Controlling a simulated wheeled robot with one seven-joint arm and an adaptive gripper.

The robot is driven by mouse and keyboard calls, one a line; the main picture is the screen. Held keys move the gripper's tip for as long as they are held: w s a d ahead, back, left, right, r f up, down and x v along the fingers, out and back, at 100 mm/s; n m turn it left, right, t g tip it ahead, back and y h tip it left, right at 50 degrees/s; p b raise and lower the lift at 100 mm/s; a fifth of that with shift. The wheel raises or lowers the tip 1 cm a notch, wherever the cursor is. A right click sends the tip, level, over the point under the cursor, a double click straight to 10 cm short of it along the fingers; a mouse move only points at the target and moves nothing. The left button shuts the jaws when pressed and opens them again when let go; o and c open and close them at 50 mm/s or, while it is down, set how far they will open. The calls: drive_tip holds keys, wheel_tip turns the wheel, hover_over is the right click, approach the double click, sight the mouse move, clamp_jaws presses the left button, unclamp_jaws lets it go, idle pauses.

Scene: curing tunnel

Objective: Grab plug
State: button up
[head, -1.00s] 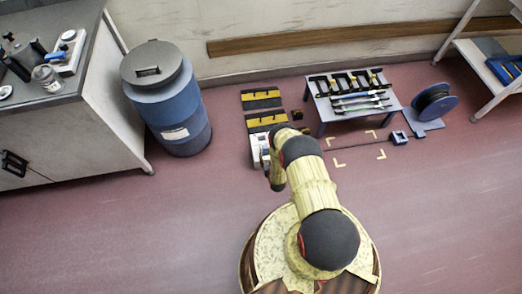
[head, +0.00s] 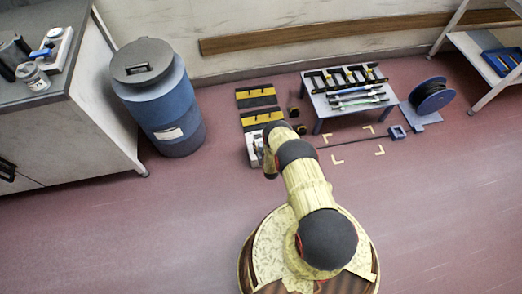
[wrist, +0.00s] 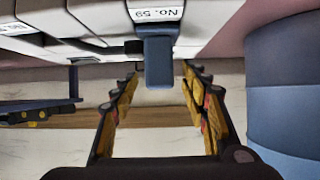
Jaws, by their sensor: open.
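A blue block (wrist: 158,60), which looks like the plug, sticks out of a white unit (wrist: 215,30) with a "No. 59" label in the wrist view. My gripper (wrist: 159,74) is open, with its yellow and black fingers on either side of the block's free end in the picture. I see gaps on both sides and cannot tell the depth. In the head view, the white unit (head: 254,150) stands on the floor, partly hidden by my arm. My gripper there is mostly hidden behind the wrist, and the blue block cannot be made out.
A blue drum (head: 170,110) stands to the left. Yellow and black plates (head: 256,96) lie beyond the unit. A low table (head: 350,107) carries a rack and tools. A cable reel (head: 432,97) and a blue square piece (head: 397,132) are at the right.

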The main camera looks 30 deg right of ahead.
drive_tip(key=shift+c, duration=0.4)
clamp_jaws()
